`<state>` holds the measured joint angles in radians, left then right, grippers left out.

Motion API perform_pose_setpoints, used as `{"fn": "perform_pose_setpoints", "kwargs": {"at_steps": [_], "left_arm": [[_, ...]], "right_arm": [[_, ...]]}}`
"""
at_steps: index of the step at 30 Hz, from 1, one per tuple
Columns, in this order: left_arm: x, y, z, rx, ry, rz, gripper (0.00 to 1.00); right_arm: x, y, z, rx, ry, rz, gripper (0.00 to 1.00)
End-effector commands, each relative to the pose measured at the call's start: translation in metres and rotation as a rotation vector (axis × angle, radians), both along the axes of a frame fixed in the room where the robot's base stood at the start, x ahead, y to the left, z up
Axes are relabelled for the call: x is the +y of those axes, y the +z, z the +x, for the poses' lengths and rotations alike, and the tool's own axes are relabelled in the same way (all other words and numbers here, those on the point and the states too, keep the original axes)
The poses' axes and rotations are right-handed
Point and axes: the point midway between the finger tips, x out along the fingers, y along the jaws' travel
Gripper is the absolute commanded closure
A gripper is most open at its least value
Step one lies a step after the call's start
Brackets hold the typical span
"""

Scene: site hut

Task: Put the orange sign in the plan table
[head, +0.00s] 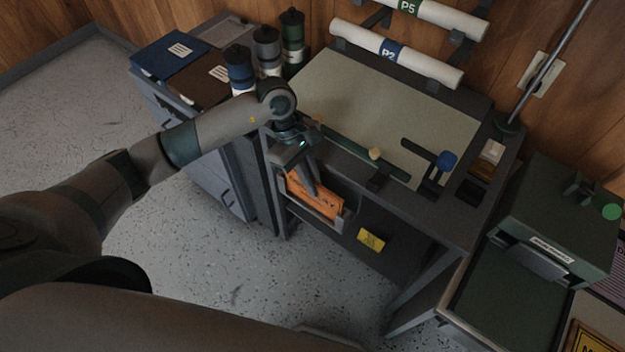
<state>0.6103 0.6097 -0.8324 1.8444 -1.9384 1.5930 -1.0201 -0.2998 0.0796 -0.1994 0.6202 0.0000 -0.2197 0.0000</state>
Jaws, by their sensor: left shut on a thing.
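The orange sign (323,207) shows dark lettering and sits within an open, shallow tray (343,221) at the front of the plan table (400,110), below its top. My left gripper (311,189) reaches down from above in front of the table edge. It is shut on the orange sign, at the sign's upper side. The fingers and tray walls hide part of the sign, and I cannot tell whether it rests on the tray floor. My right gripper is not in view.
A green straightedge (350,150) and a blue-knobbed tool (446,160) lie on the table top. A green machine (555,235) stands at right.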

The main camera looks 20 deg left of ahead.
Motion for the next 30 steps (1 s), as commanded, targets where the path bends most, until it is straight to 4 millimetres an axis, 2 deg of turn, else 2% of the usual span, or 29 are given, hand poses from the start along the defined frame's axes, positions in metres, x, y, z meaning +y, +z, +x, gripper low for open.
{"fn": "perform_pose_setpoints", "kwargs": {"at_steps": [15,16,18,30], "left_arm": [[0.0004,-0.0089,0.0005,-0.002,-0.001,0.0,1.0],[0.0004,-0.0079,0.0004,-0.001,0.0,0.001,0.88],[0.0004,-0.0075,0.0003,-0.001,0.0,0.001,0.74],[0.0003,-0.0056,0.0002,-0.001,0.0,0.001,0.74]], "right_arm": [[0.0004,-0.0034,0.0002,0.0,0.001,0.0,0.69],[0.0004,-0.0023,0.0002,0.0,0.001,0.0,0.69],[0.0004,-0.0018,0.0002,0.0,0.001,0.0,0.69],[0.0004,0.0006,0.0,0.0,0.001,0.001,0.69]]}}
